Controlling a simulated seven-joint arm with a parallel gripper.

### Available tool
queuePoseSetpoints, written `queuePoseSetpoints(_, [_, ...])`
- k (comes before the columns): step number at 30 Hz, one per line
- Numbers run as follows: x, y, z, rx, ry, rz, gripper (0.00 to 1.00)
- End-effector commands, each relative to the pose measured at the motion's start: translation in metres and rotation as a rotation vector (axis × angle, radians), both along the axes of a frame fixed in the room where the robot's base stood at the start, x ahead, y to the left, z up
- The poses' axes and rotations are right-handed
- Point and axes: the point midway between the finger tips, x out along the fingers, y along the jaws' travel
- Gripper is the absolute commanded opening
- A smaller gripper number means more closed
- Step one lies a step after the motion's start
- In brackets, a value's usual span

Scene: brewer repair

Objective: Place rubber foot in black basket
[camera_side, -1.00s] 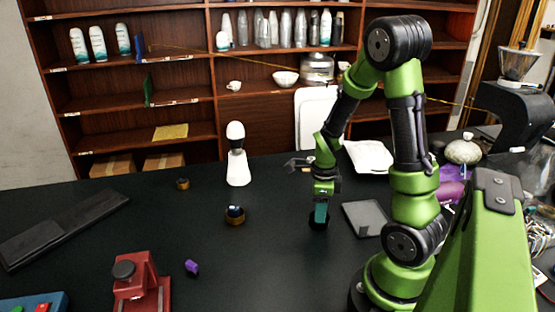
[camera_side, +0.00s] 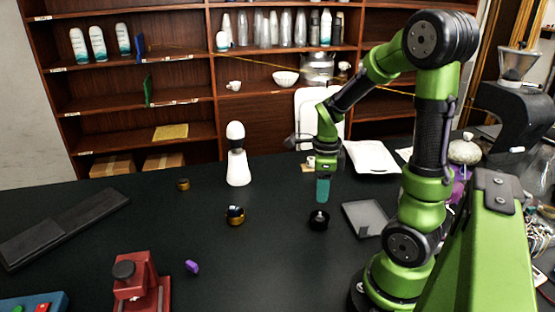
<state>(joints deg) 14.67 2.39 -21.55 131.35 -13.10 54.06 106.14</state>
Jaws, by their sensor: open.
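A small black round container (camera_side: 318,222), which looks like the black basket, stands on the dark table right of centre. A small pale bit (camera_side: 319,214) shows at its top; I cannot tell whether this is the rubber foot. My gripper (camera_side: 322,200) points down just above the container, apart from it. Its teal fingers look close together from this side, and no object shows between them. A small purple piece (camera_side: 192,267) lies alone at the front left; I cannot tell whether it is the rubber foot.
A white bottle with a black middle (camera_side: 238,160) stands behind a dark gold-rimmed part (camera_side: 235,216). A gold-and-black ring (camera_side: 183,184) lies farther left. A red stand (camera_side: 140,283) is at the front left. A grey tray (camera_side: 366,218) lies right of the container.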

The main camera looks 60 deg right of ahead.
Motion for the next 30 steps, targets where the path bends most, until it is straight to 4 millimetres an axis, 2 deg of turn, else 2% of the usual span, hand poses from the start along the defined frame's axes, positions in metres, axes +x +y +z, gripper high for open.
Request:
queuePoseSetpoints(8, [0.000,0.000,0.000,0.001,0.001,0.017,0.41])
queuePoseSetpoints(11, [0.000,0.000,0.000,0.001,0.000,0.111,0.41])
queuePoseSetpoints(13, [0.000,0.003,-0.001,0.008,-0.003,0.243,0.41])
queuePoseSetpoints(16, [0.006,0.019,0.006,0.010,-0.048,0.529,0.41])
queuePoseSetpoints(20, [0.018,0.051,0.028,-0.036,-0.153,0.984,0.41])
queuePoseSetpoints(24, [0.027,0.096,0.062,-0.163,-0.280,1.503,0.41])
queuePoseSetpoints(27, [0.027,0.133,0.089,-0.315,-0.362,1.872,0.41])
queuePoseSetpoints(30, [0.020,0.165,0.112,-0.474,-0.419,2.141,0.41])
